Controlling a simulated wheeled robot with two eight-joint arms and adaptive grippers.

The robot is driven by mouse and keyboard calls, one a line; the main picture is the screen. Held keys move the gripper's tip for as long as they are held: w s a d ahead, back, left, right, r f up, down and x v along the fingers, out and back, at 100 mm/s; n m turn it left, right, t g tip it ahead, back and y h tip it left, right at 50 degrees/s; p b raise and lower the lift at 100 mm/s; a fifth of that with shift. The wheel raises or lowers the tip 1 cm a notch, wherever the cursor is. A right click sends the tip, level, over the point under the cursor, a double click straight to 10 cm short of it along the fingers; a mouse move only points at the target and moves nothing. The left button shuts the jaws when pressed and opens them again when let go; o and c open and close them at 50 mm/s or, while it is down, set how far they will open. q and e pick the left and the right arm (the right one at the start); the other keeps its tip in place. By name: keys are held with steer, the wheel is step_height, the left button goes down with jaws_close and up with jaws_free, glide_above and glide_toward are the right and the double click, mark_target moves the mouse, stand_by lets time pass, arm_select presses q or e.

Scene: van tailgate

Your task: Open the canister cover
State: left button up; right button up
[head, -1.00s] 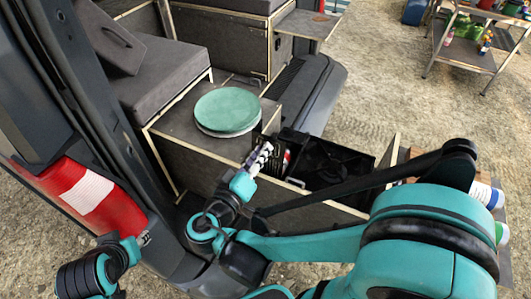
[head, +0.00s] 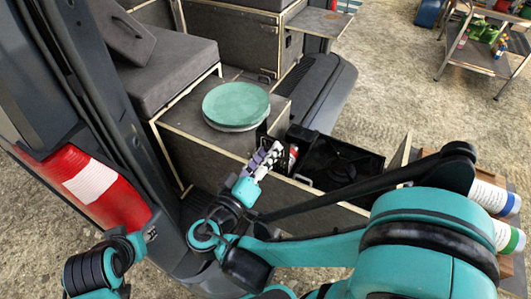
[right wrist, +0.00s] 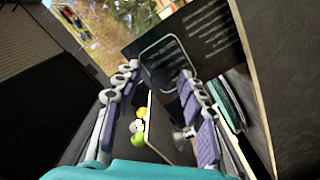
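A black panel with white print (right wrist: 195,35) stands ahead of my right gripper in the right wrist view. It carries a thin metal wire loop (right wrist: 165,62). I take it for the canister cover but cannot be sure. In the head view, the panel is mostly hidden behind my right gripper (head: 267,158), at the near edge of the van's storage box. In the right wrist view, my right gripper (right wrist: 158,88) has its fingers wide apart, with nothing clearly held. My left gripper (head: 150,234) is low at the left by the tail light; its fingers are too small to read.
Green plates (head: 236,104) are stacked on the grey box left of the panel. A black open compartment (head: 340,160) lies to the right. Bottles with blue and green bands (head: 495,195) stand at the far right. A metal trolley (head: 480,62) stands farther off on the gravel.

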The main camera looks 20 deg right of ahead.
steer(key=shift+a, duration=0.1)
steer(key=v, duration=1.2)
steer(key=shift+f, duration=0.1)
